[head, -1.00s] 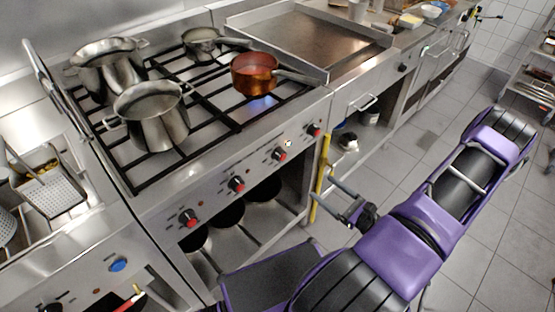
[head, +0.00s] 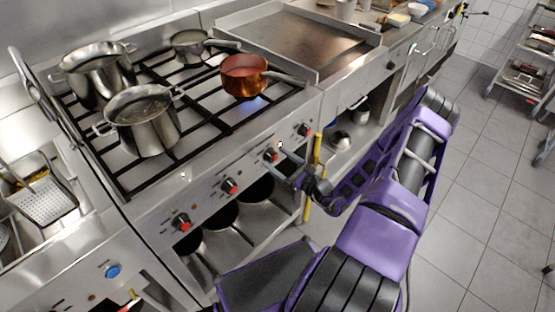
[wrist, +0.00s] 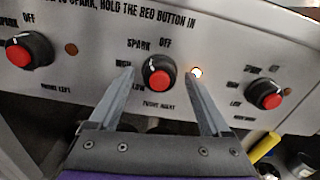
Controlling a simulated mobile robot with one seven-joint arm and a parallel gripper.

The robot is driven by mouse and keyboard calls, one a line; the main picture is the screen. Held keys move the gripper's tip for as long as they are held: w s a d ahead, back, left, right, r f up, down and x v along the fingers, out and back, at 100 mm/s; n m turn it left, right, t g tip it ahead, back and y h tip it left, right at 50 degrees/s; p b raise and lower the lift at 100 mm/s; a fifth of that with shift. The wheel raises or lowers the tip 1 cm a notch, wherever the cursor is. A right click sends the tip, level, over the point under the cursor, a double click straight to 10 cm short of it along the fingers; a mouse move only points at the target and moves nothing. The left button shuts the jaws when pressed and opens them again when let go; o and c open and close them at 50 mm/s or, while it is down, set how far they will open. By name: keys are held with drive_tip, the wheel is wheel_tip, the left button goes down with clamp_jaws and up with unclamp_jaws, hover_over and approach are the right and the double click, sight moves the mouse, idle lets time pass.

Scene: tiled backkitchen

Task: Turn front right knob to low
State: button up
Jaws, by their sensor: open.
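The front right knob (wrist: 159,77), black with a red centre, is in the middle of the wrist view. Labels HIGH and LOW are on its left, SPARK and OFF above. Its white mark seems to point up and slightly left. My open gripper (wrist: 160,73) has one finger on each side of the knob in that view; I cannot tell whether they touch it. In the head view, my gripper (head: 284,160) is at the stove's front panel beside this knob (head: 270,156). A copper pot (head: 245,75) sits on a burner with a blue flame beneath.
Neighbouring knobs are left (wrist: 29,52) and right (wrist: 265,94) in the wrist view. A lit indicator (wrist: 197,72) is right of the middle knob. A yellow vertical bar (head: 317,150) stands near my gripper. Steel pots (head: 143,120) stand on the stove. Floor is clear on the right.

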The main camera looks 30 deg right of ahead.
clamp_jaws()
idle(0.5)
drive_tip(key=shift+n, duration=0.3)
drive_tip(key=n+b, duration=0.1)
drive_tip(key=n, duration=0.4)
drive_tip(key=shift+a+f, duration=0.1)
drive_tip(key=shift+f, duration=0.05)
drive_tip(key=n+b, duration=0.2)
drive_tip(key=n, duration=0.4)
drive_tip(key=shift+f, duration=0.1)
drive_tip(key=n+b, duration=0.4)
drive_tip(key=n, duration=0.2)
drive_tip(key=shift+f, duration=0.1)
drive_tip(key=shift+n+b, duration=1.75)
drive_tip(key=shift+n, duration=0.45)
drive_tip(key=shift+r, duration=0.2)
